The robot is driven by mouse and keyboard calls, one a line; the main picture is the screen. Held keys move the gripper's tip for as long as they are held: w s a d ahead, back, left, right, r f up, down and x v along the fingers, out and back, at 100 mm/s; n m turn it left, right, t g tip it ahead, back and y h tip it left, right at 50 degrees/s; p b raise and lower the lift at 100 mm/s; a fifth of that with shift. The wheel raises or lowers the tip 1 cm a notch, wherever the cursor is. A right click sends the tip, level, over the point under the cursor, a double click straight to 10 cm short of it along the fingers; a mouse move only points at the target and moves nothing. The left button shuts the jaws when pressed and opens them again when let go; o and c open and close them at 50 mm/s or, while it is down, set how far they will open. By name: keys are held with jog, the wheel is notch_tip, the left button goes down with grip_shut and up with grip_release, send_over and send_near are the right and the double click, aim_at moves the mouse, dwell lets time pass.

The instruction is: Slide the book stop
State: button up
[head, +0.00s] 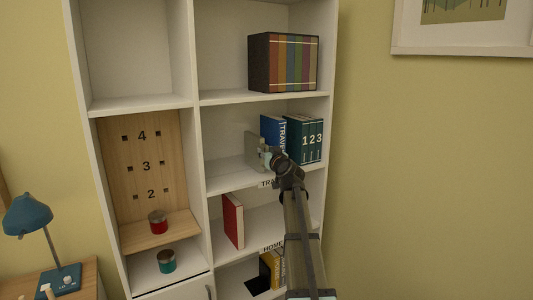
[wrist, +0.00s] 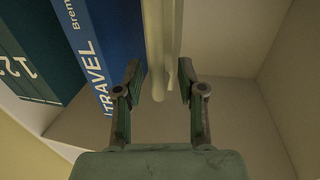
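The book stop (head: 251,147) is a grey upright plate on the middle right shelf, left of the blue TRAVEL book (head: 268,126). In the wrist view, a pale upright piece, seemingly the book stop (wrist: 160,45), stands beside the blue book (wrist: 108,50). My gripper (head: 265,158) is at the front of this shelf, by the book stop. In the wrist view my gripper (wrist: 161,85) is open, with its two fingers apart on either side of the pale piece's lower end. I cannot tell whether either finger touches it.
Dark green numbered volumes (head: 304,138) stand right of the blue book. A multicoloured book set (head: 284,62) sits on the shelf above. A red book (head: 233,220) leans on the shelf below. The shelf left of the book stop is clear.

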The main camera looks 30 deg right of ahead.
jog(key=v, duration=1.2)
jog(key=shift+r, duration=0.1)
jog(key=s+d+f+y+p, duration=0.15)
jog(key=s+d+p, duration=0.3)
jog(key=d, duration=0.65)
jog(key=a+n+y, duration=0.5)
jog(key=y, duration=0.1)
jog(key=w+a+p, duration=0.1)
jog(key=w, duration=0.4)
jog(key=w+p, duration=0.2)
jog(key=w, duration=0.3)
jog(key=w+a+p, duration=0.1)
jog(key=w+p, duration=0.1)
jog(key=w, duration=0.3)
jog(key=shift+a, duration=0.35)
jog(key=shift+w+a+f+m+h, duration=0.2)
jog(key=shift+w+m+h, duration=0.15)
jog(key=shift+w, duration=0.3)
